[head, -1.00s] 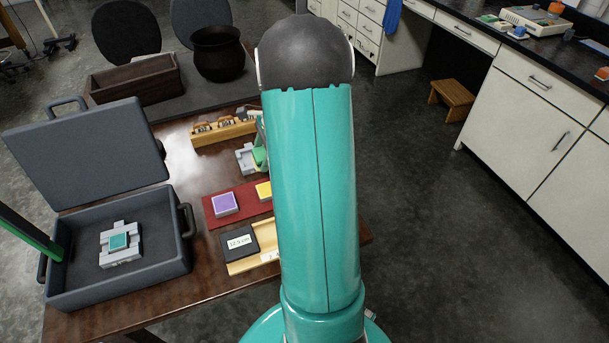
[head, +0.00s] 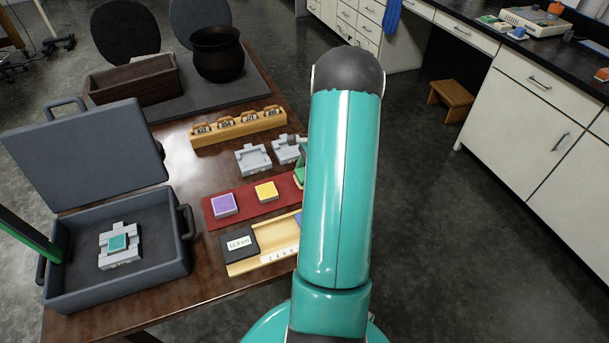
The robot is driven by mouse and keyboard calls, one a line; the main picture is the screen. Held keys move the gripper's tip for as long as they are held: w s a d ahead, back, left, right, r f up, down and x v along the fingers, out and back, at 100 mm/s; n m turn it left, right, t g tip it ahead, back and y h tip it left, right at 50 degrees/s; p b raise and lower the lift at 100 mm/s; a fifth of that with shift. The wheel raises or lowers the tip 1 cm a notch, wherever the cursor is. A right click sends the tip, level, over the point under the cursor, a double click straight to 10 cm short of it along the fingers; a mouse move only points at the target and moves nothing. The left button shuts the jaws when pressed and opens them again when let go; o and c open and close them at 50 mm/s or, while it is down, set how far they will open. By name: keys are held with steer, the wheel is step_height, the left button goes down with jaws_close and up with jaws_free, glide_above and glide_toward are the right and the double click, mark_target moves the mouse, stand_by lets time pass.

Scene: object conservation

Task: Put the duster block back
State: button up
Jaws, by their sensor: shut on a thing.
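My gripper (head: 299,178) is mostly hidden behind my teal arm; only a small green and pale part shows at the arm's left edge, over the right end of the red mat (head: 240,216). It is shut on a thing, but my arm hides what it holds. No block in view can be clearly told as the duster block. A purple block (head: 223,205) and a yellow block (head: 266,191) lie apart on the red mat. A teal-topped block (head: 118,243) sits in a grey holder (head: 121,263) inside the open case (head: 171,269).
Two grey cradles (head: 252,161) (head: 284,150) stand behind the mat, before a wooden rack (head: 238,128) with numbered weights. A wooden measuring tray (head: 265,258) with a "12.5 cm" plate (head: 240,244) lies in front; a bluish piece at its right is partly hidden. A wooden box (head: 135,80) and dark pot (head: 217,55) stand behind.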

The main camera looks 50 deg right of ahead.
steer(key=shift+f, duration=0.3)
steer(key=o, duration=0.9)
steer(key=shift+f, duration=0.15)
steer(key=shift+o, duration=0.2)
